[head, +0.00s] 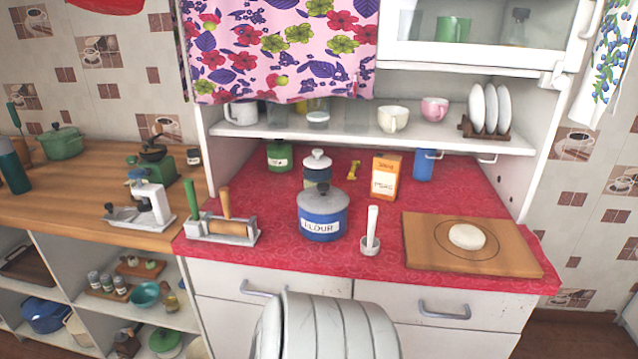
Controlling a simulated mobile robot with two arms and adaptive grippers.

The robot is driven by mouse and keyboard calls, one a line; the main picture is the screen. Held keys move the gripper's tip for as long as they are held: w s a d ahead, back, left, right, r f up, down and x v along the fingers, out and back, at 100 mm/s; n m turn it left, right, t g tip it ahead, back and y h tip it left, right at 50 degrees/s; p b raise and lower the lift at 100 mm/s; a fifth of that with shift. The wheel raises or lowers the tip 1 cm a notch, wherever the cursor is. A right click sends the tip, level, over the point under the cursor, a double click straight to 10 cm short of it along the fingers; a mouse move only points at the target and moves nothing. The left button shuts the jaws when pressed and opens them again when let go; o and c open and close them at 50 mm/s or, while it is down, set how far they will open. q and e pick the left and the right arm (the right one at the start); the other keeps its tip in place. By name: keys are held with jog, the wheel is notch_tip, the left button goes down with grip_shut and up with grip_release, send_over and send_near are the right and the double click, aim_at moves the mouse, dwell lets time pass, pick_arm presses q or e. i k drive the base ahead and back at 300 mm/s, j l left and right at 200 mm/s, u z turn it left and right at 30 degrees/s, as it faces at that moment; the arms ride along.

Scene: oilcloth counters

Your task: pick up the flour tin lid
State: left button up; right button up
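The flour tin (322,224) is a round blue tin with a white label reading FLOUR. It stands upright near the front middle of the red oilcloth counter. Its grey lid (322,198) sits on top, with a small dark knob in the centre. The tin and lid show clearly, with nothing in front of them. Neither of my grippers is in view.
A wooden-handled tool rack (222,229) stands left of the tin, and a white pestle-like stand (371,235) to its right. Behind are a white-lidded canister (317,168) and an orange box (385,176). A wooden board (427,250) with dough lies at the right.

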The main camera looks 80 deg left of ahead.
aim_at(322, 198)
jog(key=u, duration=2.7)
